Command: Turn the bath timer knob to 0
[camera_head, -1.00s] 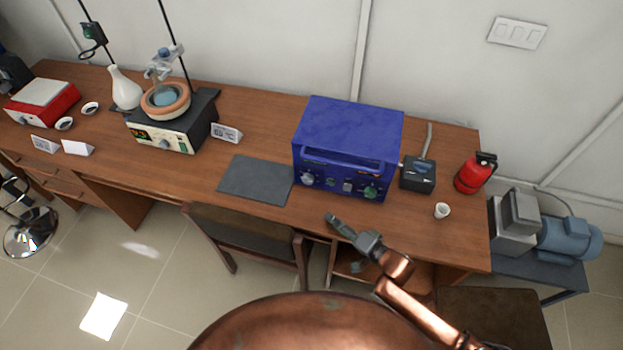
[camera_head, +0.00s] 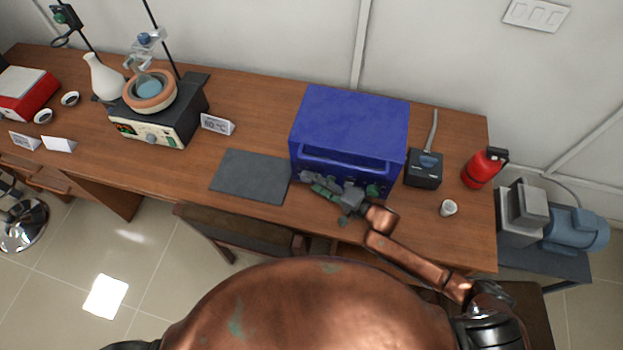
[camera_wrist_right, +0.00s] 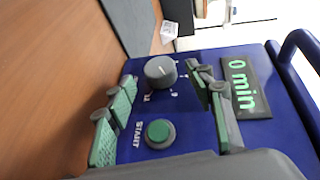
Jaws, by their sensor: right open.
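The blue bath unit (camera_head: 350,120) stands on the wooden bench with its control panel facing me. In the right wrist view, a round grey knob (camera_wrist_right: 160,72) with a white pointer line sits on the blue panel, beside a green START button (camera_wrist_right: 160,133). A display (camera_wrist_right: 243,88) there reads "0 min" in green. My right gripper (camera_head: 314,184) is at the panel's left part in the head view, hiding controls behind it. It is open; in the wrist view its green-padded fingers (camera_wrist_right: 165,80) lie on either side of the knob. Contact is not clear. My left gripper is out of view.
A dark mat (camera_head: 248,176) lies left of the unit. A heating bath (camera_head: 155,115) stands further left. A chair is tucked below the bench front.

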